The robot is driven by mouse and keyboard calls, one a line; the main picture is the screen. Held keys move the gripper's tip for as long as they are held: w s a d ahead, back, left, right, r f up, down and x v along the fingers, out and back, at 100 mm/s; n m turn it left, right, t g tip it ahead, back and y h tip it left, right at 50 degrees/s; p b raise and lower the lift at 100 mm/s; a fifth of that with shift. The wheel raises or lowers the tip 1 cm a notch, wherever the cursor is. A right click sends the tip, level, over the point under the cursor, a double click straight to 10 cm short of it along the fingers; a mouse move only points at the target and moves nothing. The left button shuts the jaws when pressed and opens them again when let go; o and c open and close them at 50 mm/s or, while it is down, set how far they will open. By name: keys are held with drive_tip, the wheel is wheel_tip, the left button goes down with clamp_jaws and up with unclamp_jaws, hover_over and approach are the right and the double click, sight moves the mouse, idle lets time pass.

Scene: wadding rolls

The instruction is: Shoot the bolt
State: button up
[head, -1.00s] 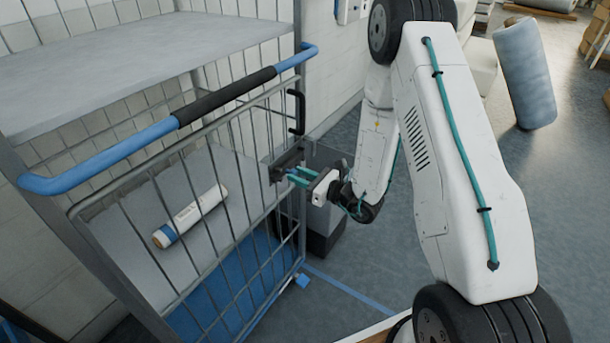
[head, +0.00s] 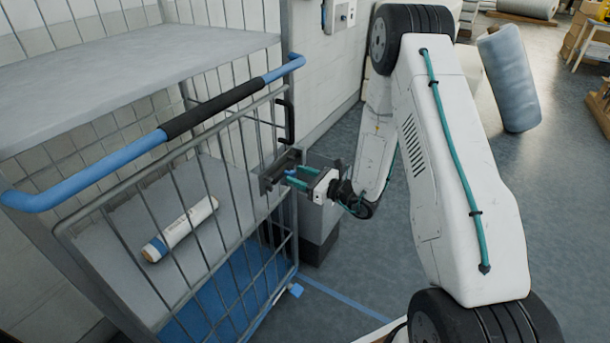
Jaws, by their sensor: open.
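The bolt (head: 279,170) is a dark metal fitting on a plate at the right edge of the cage trolley's barred gate (head: 195,205). My gripper (head: 290,177) is at the bolt from the right, with its two teal fingers pointing left toward it. The fingers are apart, one above the other in the picture. I cannot tell whether they touch the bolt or whether its knob lies between them. How far the bolt is shot cannot be made out. A black pull handle (head: 287,121) is on the gate above the bolt.
A blue rail with a black grip (head: 215,108) runs along the gate's top. A white roll with a blue band (head: 180,229) lies on the trolley's shelf. A grey bin (head: 320,220) stands behind my gripper. A wrapped roll (head: 508,78) leans at the back right.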

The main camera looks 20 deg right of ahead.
drive_tip(key=v, duration=0.7)
drive_tip(key=shift+s+d, duration=0.25)
drive_tip(key=shift+s, duration=0.05)
drive_tip(key=s+a+r+n+g+y, duration=0.1)
drive_tip(key=s+a+r+n+g, duration=0.5)
drive_tip(key=s+n+g, duration=0.25)
drive_tip(key=s+a+r+n+g+y, duration=0.1)
drive_tip(key=s+a+r+n+g, duration=0.45)
drive_tip(key=s+n+g, duration=0.35)
drive_tip(key=s+d+r+n+t+h, duration=0.2)
drive_tip(key=s+d+r+n+h, duration=0.1)
drive_tip(key=s+r+n+h, duration=0.2)
drive_tip(key=s+d+r+n+t+h, duration=0.2)
drive_tip(key=s+r+n+h, duration=0.4)
drive_tip(key=s+r, duration=0.4)
drive_tip(key=shift+d+r+h, duration=0.15)
drive_tip(key=shift+d+h, duration=0.3)
drive_tip(key=shift+h, duration=0.35)
